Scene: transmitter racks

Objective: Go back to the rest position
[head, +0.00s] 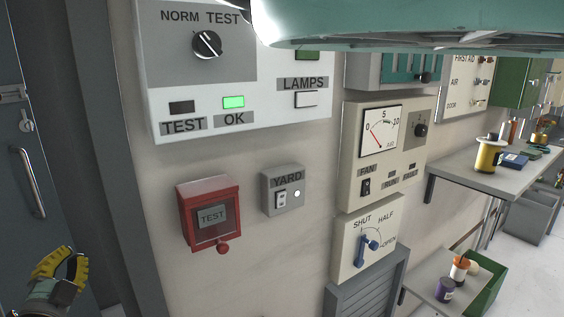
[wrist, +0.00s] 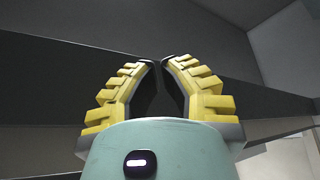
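My gripper (head: 78,255) shows at the lower left of the head view, in front of the dark door and its frame. Its yellow, ribbed fingers also fill the middle of the wrist view (wrist: 159,62). The fingers arch inward and their dark tips come close together, with nothing seen held between them. My gripper appears empty and apart from the wall panels.
The wall carries a NORM/TEST panel (head: 275,118) with a green OK lamp, a red TEST box (head: 208,240), a YARD switch (head: 283,190), a fan panel (head: 410,145) and a blue-handled SHUT/HALF/OPEN selector (head: 367,243). A shelf (head: 480,178) holds spools at right. A door handle (head: 30,182) is at left.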

